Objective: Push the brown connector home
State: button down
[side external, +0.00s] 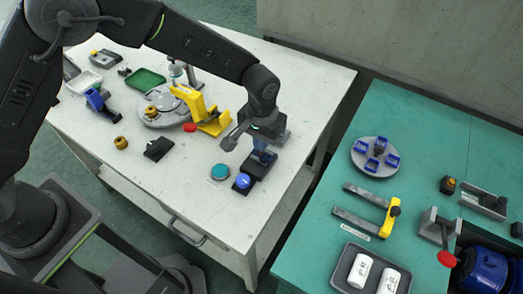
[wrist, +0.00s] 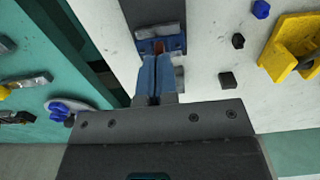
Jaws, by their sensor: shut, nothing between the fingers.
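My gripper (wrist: 161,62) is shut and empty, its two blue fingers together. In the wrist view the fingertips point at a blue socket (wrist: 147,47) on a dark grey base (wrist: 151,12). A small reddish-brown part, which looks like the brown connector (wrist: 158,47), shows in the socket just ahead of the fingertips. I cannot tell whether the fingers touch it or how deep it sits. In the side view my gripper (side external: 261,146) is low over the dark base (side external: 258,167) near the white table's right side; the brown connector is hidden there.
A yellow clamp (side external: 205,112) and a grey round plate (side external: 165,108) stand farther left. A green table (side external: 435,145) with other parts is across a gap to the right.

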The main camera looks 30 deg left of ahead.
jog(key=shift+f, duration=0.45)
dwell(0.6)
jog(key=shift+r, duration=3.55)
jog(key=s+a+r+t, duration=0.1)
jog(key=s+a+r, duration=0.3)
jog(key=a+r, duration=0.3)
jog(key=s+a+r+t, duration=0.2)
jog(key=s+a+r, duration=0.3)
jog(key=r, duration=0.4)
jog(key=s+a+r+t, duration=0.1)
jog(key=s+a, duration=0.3)
jog(key=s, duration=0.2)
jog(key=s+a+t, duration=0.1)
jog(key=s+a, duration=0.3)
jog(key=s, duration=0.3)
jog(key=shift+s+a+r+t, duration=0.15)
jog(key=shift+a+r+t, duration=0.15)
jog(key=shift+a+r, duration=0.05)
